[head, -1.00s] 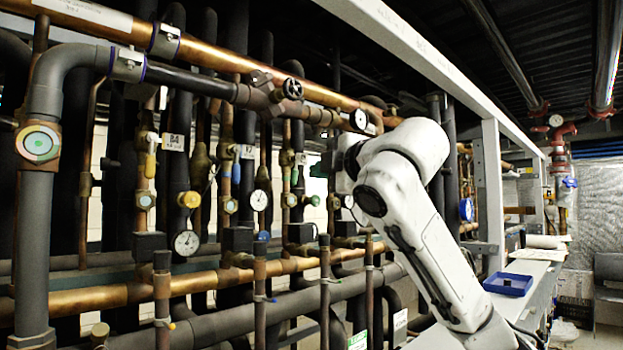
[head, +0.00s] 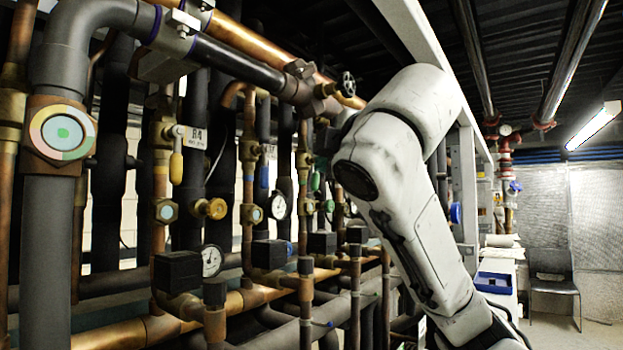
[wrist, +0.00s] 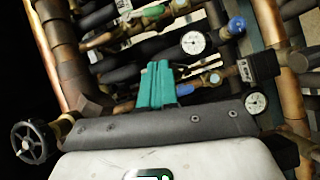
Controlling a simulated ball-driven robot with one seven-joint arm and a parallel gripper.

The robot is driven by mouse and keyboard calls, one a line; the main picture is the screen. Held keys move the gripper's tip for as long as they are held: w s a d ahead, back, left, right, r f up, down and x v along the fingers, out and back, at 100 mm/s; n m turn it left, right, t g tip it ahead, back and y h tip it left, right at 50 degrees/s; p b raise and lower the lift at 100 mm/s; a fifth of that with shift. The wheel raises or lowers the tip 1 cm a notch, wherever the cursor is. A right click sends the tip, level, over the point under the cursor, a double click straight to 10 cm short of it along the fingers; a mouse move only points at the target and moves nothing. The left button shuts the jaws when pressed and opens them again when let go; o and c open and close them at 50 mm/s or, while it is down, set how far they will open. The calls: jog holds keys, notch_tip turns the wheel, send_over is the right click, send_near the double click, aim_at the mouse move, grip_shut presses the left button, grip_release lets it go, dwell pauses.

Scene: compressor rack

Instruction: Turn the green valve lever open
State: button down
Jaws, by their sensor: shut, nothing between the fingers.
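In the wrist view a green handle (wrist: 153,12) lies on a copper pipe at the top. My gripper (wrist: 160,66) shows there as two teal fingers pressed together, empty, pointing toward the pipes. The fingers appear apart from that green handle, below it in the picture, and cover part of the pipework behind them.
A pressure gauge (wrist: 193,42) and a blue handle (wrist: 236,25) lie right of the fingers. A black handwheel (wrist: 34,142) is at lower left. Dense pipes fill the rack. A blue tray (head: 494,282) lies on the ledge at right, with open floor near a chair (head: 553,285).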

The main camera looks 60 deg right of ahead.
aim_at(317, 186)
jog(key=s+d+p+x, duration=0.1)
jog(key=p+x, duration=0.3)
jog(key=x, duration=0.8)
jog(key=shift+d+f, duration=0.35)
jog(key=shift+d, duration=0.3)
jog(key=shift+s, duration=0.15)
jog(key=shift+d+f+b, duration=0.35)
jog(key=shift+f+b, duration=0.05)
jog(key=shift+b, duration=0.3)
jog(key=shift+d+f+n+b, duration=0.1)
jog(key=shift+d+n+b, duration=0.2)
jog(key=shift+n+b, duration=0.1)
jog(key=shift+d, duration=0.25)
